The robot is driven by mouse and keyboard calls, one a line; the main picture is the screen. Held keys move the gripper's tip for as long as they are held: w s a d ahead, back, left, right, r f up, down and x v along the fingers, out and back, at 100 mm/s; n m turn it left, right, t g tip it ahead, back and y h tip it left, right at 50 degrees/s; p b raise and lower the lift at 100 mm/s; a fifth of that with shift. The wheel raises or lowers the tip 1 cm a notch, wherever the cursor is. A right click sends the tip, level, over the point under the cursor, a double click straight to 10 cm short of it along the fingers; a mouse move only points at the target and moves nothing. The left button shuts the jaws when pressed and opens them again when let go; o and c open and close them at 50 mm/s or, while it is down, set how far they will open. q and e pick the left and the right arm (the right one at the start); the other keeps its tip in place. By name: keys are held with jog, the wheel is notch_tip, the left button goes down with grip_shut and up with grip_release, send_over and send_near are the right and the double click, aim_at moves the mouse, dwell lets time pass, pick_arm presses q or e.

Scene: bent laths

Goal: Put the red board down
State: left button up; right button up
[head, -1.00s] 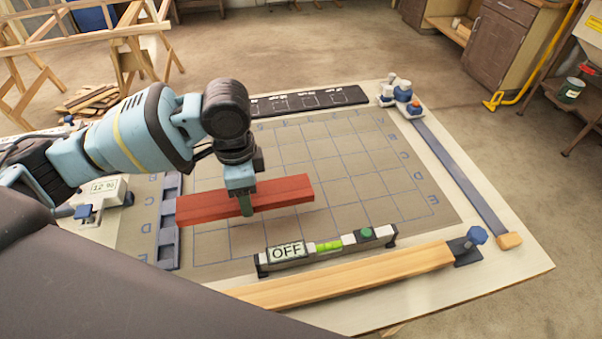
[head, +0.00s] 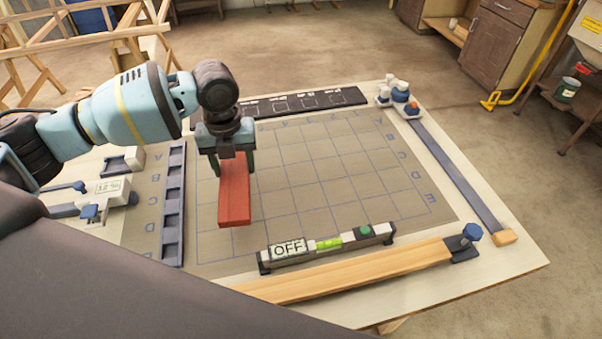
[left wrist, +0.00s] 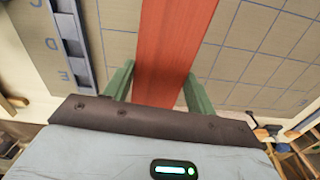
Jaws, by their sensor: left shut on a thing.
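The red board (head: 234,200) is a plain, straight-edged length in my left gripper (head: 233,170), over the left part of the gridded mat (head: 320,190). Its long side points towards the front of the bench in the head view. In the left wrist view the green fingers stand on both sides of the red board (left wrist: 170,45), shut on it across its width. The far end of the board is hidden under the gripper in the head view. I cannot tell exactly how high the board is above the mat. My right gripper is not in view.
A slotted grey rack (head: 173,205) lies just left of the board. A level bar with an OFF display (head: 288,249) lies in front, before a wooden rail (head: 350,273). A dark strip (head: 305,101) lies at the back. The mat is clear to the right.

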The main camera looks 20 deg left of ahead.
pick_arm(q)
jog(key=m, duration=0.1)
jog(key=w+a+m, duration=0.1)
jog(key=m, duration=0.1)
jog(key=shift+a+r, duration=0.15)
jog(key=shift+f, duration=5.05)
jog(key=shift+s, duration=0.1)
jog(key=shift+f, duration=0.2)
jog(key=o, duration=1.1)
notch_tip(320, 180, up, 12)
jog(key=shift+r, duration=0.25)
